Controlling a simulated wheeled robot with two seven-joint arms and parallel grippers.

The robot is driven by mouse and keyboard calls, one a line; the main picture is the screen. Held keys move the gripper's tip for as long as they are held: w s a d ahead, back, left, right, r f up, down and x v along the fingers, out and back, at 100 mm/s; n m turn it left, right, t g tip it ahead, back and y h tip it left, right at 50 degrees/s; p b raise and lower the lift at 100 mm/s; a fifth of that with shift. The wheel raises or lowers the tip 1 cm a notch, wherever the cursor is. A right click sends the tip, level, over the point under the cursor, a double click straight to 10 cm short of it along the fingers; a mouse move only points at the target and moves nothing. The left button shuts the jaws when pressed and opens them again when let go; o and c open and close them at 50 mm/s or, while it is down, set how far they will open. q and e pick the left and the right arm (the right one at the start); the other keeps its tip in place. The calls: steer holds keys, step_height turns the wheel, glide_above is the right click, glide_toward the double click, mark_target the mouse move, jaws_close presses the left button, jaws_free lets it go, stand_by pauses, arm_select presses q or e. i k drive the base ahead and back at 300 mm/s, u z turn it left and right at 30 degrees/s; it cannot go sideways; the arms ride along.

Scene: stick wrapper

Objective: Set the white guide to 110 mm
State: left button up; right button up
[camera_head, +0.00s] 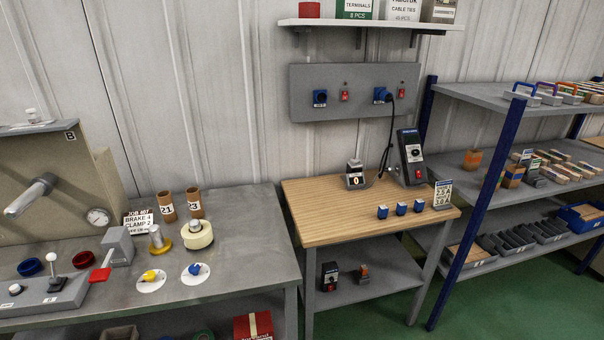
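A beige machine marked B (55,180) stands at the left on the grey metal bench. On its top plate is a small white knob-like part (33,115). I cannot tell whether this is the white guide, and no millimetre scale can be read. The machine's left side is cut off by the picture edge. Neither of my grippers is in view.
The grey bench (245,235) holds a lever box (45,292), a tape roll (197,235), two cardboard tubes (166,206) and a job card (139,218). A wooden-topped table (330,218) stands right of it, then blue-posted shelving (470,205). Green floor (375,318) shows between.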

mark_target(33, 119)
steer(key=u, duration=1.65)
